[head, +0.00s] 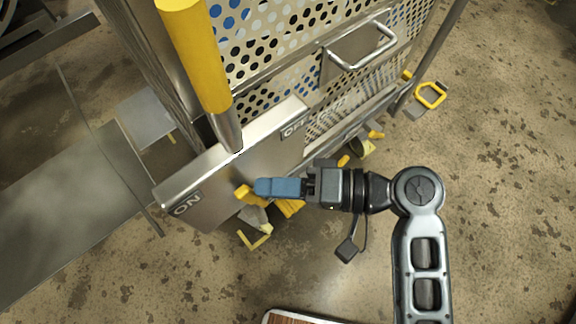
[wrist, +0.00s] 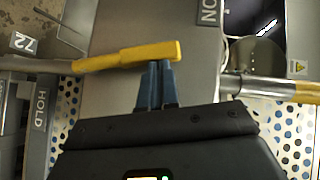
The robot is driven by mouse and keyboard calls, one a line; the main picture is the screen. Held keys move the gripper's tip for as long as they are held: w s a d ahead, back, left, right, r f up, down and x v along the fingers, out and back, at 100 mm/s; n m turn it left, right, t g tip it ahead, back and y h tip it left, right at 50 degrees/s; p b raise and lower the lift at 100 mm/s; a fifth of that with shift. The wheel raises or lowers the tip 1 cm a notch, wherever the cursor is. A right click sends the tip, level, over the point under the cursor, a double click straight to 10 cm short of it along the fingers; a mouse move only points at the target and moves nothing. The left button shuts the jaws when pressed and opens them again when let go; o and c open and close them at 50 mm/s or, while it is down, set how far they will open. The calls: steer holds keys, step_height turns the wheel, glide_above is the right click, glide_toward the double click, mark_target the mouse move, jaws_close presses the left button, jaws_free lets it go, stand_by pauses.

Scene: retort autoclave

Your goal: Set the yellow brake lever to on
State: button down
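The yellow brake lever (head: 244,194) shows at the lower edge of a metal plate (head: 215,170) with an ON label at its left end and an OFF label at its upper right. In the head view the lever's visible end is nearer ON, and my gripper hides part of it. In the wrist view the lever (wrist: 130,56) lies across the picture below and left of the ON label. My gripper (head: 258,188) has its blue fingers together at the lever's side; in the wrist view the fingertips (wrist: 160,64) meet its lower edge. Nothing shows between them.
A thick yellow handle on a metal post (head: 197,55) rises beside the plate. Behind is a perforated metal basket wall (head: 275,45) with a wire handle (head: 362,48). Another yellow-framed part (head: 431,95) is at the right.

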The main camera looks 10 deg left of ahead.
mark_target(255, 203)
steer(key=shift+s+a+r+n+h+p, duration=0.3)
steer(key=shift+s+a+n+h+p, duration=0.3)
steer(key=shift+s, duration=0.15)
steer(key=shift+s+a+f+n+t+h+p, duration=0.2)
steer(key=shift+s+a+n+t+h+p, duration=0.35)
steer(key=shift+s+h, duration=0.2)
steer(key=shift+s+a+f+p, duration=0.3)
steer(key=shift+s+a, duration=0.1)
steer(key=shift+s, duration=0.15)
